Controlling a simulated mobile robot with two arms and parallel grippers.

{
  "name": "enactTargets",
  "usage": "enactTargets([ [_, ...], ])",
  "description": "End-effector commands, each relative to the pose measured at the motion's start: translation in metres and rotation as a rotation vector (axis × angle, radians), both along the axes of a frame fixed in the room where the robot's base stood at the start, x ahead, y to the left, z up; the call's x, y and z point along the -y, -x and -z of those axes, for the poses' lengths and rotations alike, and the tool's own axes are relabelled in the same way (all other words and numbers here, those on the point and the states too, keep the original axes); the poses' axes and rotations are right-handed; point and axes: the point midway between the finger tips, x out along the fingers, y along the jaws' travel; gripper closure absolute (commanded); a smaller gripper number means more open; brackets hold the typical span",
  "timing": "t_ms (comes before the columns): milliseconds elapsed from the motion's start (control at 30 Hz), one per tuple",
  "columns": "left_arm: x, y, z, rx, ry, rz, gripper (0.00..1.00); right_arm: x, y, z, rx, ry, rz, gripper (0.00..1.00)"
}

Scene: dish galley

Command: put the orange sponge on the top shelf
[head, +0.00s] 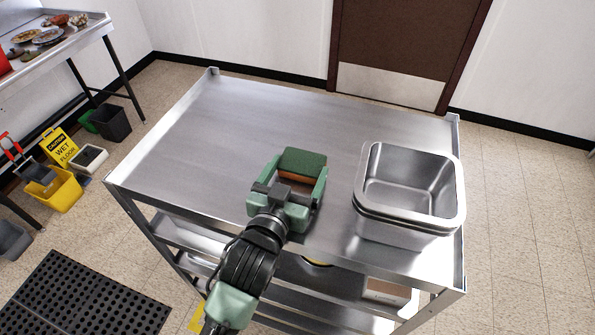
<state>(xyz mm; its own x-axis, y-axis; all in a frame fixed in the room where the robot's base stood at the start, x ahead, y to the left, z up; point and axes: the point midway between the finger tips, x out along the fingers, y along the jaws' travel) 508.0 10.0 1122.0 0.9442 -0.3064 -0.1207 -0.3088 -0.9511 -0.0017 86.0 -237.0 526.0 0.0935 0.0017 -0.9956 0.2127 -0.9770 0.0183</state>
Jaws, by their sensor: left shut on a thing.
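The orange sponge (297,176), with a dark green scouring side, is between the fingers of my left gripper (300,181). The gripper is shut on it, and the fingers hide part of its sides. The sponge is over the middle of the steel cart's top shelf (215,130); I cannot tell whether it touches the surface. My right gripper is not in view.
Stacked steel pans (410,190) stand on the right of the top shelf. The shelf's left and back are clear. Lower shelves hold a box (388,292) and other partly hidden things. A wet floor sign (60,147) and yellow bucket (62,190) stand left.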

Motion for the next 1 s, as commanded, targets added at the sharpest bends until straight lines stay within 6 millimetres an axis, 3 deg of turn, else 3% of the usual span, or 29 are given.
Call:
enactTargets([
  [33, 0.0, 0.003, 0.021, -0.04, -0.015, 0.002, 0.07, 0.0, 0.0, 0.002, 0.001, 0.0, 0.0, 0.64],
  [67, 0.0, 0.003, 0.021, -0.041, -0.015, 0.002, 0.0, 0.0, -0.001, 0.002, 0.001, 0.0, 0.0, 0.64],
  [300, 0.0, 0.004, 0.022, -0.042, -0.017, 0.002, 0.0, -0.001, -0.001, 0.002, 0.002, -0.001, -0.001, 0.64],
  [467, 0.0, 0.003, 0.007, -0.04, -0.016, 0.002, 0.0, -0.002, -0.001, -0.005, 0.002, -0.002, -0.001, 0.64],
  [800, -0.022, 0.073, -0.006, -0.037, -0.013, 0.002, 0.0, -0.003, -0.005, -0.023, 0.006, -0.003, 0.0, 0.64],
  [1000, -0.032, 0.103, -0.012, -0.031, -0.011, 0.002, 0.0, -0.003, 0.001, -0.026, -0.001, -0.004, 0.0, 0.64],
])
